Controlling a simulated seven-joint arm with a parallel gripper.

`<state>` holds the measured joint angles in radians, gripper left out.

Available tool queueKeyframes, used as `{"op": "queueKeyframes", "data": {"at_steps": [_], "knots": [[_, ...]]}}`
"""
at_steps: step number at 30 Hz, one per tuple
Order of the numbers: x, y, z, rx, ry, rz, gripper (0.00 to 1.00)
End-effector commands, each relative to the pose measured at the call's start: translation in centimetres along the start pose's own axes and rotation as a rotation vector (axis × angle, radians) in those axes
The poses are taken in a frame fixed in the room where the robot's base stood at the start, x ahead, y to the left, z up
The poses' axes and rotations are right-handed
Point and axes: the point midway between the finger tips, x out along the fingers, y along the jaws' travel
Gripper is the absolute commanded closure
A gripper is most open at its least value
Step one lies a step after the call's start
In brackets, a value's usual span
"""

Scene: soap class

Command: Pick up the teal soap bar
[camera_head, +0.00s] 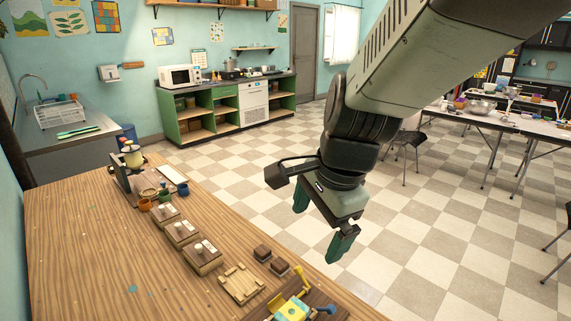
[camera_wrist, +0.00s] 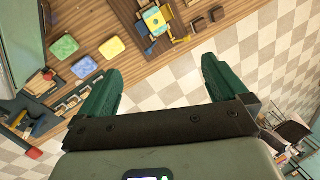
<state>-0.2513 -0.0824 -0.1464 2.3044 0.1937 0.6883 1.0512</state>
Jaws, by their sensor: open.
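My gripper (camera_head: 321,222) is open and empty, raised beyond the right edge of the wooden table, with floor behind it. Both green fingers also show in the wrist view (camera_wrist: 160,70), apart with nothing between them. In the wrist view, a green speckled bar (camera_wrist: 65,46), a yellow bar (camera_wrist: 111,48) and a blue bar (camera_wrist: 84,67) lie on the table at upper left. A yellow block with teal patches (camera_wrist: 154,20) sits in a wooden fixture with a yellow handle; it also shows in the head view (camera_head: 291,311). I cannot tell which is the teal soap bar.
The table (camera_head: 80,240) has wide bare wood at left. Wooden boxes with white knobs (camera_head: 203,254), a slatted rack (camera_head: 241,284), two brown blocks (camera_head: 262,253) and small cups (camera_head: 145,205) line its right side. Open checkered floor lies beyond.

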Motion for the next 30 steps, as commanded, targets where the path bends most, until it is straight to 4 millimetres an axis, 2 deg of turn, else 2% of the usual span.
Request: {"op": "queueKeyframes", "data": {"at_steps": [1, 6, 9, 13, 15, 19, 30], "knots": [[2.4, -0.8, 0.0, 0.117, -0.012, 0.037, 0.00], [9.8, -2.4, -0.2, 0.563, 0.011, 0.130, 0.00], [14.3, -2.6, -0.2, 0.806, 0.057, 0.175, 0.00], [18.9, -2.3, -0.4, 1.054, 0.131, 0.205, 0.00], [20.7, -2.0, -0.5, 1.148, 0.163, 0.211, 0.00], [22.5, -1.7, -0.7, 1.245, 0.199, 0.212, 0.00], [27.5, -0.3, -0.9, 1.268, 0.207, 0.212, 0.00]]}}
